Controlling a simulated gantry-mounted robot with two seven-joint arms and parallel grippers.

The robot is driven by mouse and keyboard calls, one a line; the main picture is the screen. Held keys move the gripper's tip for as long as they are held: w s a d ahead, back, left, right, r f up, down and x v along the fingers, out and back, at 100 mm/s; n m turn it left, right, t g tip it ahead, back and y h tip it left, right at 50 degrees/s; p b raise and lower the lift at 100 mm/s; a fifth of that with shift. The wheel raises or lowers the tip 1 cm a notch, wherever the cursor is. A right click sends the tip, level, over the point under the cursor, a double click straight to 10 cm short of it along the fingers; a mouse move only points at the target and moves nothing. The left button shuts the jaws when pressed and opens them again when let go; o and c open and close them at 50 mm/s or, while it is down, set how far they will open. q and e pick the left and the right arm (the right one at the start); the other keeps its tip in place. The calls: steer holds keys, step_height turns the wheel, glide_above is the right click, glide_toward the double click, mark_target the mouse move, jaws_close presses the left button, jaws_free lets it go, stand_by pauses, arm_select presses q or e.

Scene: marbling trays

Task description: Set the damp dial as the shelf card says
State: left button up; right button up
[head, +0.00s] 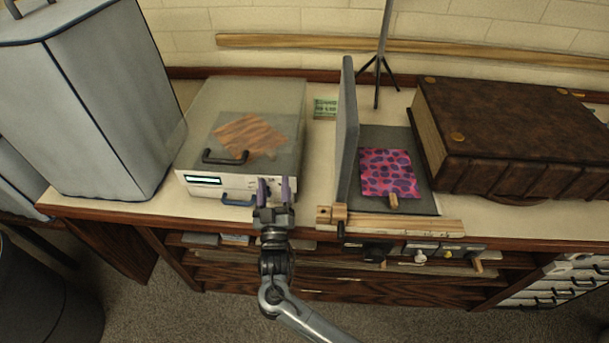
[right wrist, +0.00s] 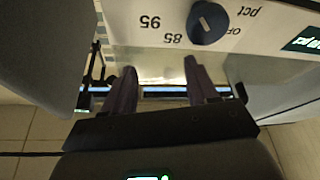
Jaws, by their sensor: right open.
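The damp dial (right wrist: 208,22) is a round blue knob on the pale front panel in the right wrist view, where the lettering appears upside down. OFF, 85, 95 and pct are printed around it. A short pale mark shows on the knob, but I cannot tell which setting it points to. In the head view the dial is hidden behind my right gripper (head: 273,189). That gripper is open and empty in front of the white damp box (head: 205,185); its fingers in the right wrist view (right wrist: 160,72) are apart from the dial. A small green card (head: 325,108) stands behind; its text is unreadable.
To the right are an upright grey panel (head: 347,135), a tray with a pink patterned sheet (head: 388,172) and a large brown book (head: 510,135). A grey bin (head: 85,100) stands left.

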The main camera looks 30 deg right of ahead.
steer(key=s+d+r+p, duration=0.2)
steer(key=s+d+r, duration=0.3)
steer(key=s+d, duration=0.1)
steer(key=shift+s+p, duration=0.25)
steer(key=shift+p, duration=0.05)
